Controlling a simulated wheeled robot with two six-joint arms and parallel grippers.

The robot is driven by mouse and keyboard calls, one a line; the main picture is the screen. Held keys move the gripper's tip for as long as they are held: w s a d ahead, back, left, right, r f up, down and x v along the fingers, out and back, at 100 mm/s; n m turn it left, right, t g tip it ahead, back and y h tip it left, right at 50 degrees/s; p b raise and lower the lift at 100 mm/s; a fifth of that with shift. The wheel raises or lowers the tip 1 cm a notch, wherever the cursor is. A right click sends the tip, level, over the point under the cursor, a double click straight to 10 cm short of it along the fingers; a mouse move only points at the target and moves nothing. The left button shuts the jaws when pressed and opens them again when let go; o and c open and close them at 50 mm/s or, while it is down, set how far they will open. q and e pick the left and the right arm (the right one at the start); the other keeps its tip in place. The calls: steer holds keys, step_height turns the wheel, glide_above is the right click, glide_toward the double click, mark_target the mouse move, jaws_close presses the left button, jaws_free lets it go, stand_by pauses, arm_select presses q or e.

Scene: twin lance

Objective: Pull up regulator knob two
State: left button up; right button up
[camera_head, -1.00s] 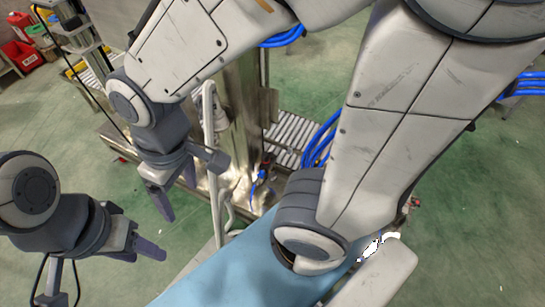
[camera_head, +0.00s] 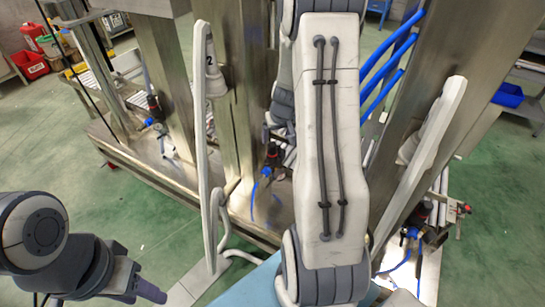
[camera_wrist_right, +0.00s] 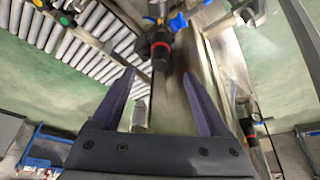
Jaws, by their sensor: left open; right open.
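A regulator with a black knob and red ring (camera_head: 272,155) sits low on the metal frame near the middle of the head view. Others like it stand at the left (camera_head: 154,108) and at the right (camera_head: 423,213). No number is readable on them. In the right wrist view, a black knob with a red ring (camera_wrist_right: 160,50) lies just beyond and between the fingertips of my right gripper (camera_wrist_right: 160,78). The gripper is open, apart from the knob. In the head view, my arm hides most of it. My left gripper (camera_head: 150,291) is open and empty at the lower left, partly cut off.
Steel posts (camera_head: 165,80), blue hoses (camera_head: 392,60) and a roller conveyor (camera_wrist_right: 85,55) crowd the reach. Green floor (camera_head: 55,150) is clear at the left.

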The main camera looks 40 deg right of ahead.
mark_target(273, 147)
steer(key=b+x, duration=0.3)
steer(key=x, duration=0.7)
steer(key=shift+w+b, duration=0.1)
steer(key=shift+b, duration=0.3)
jaws_close()
stand_by(0.8)
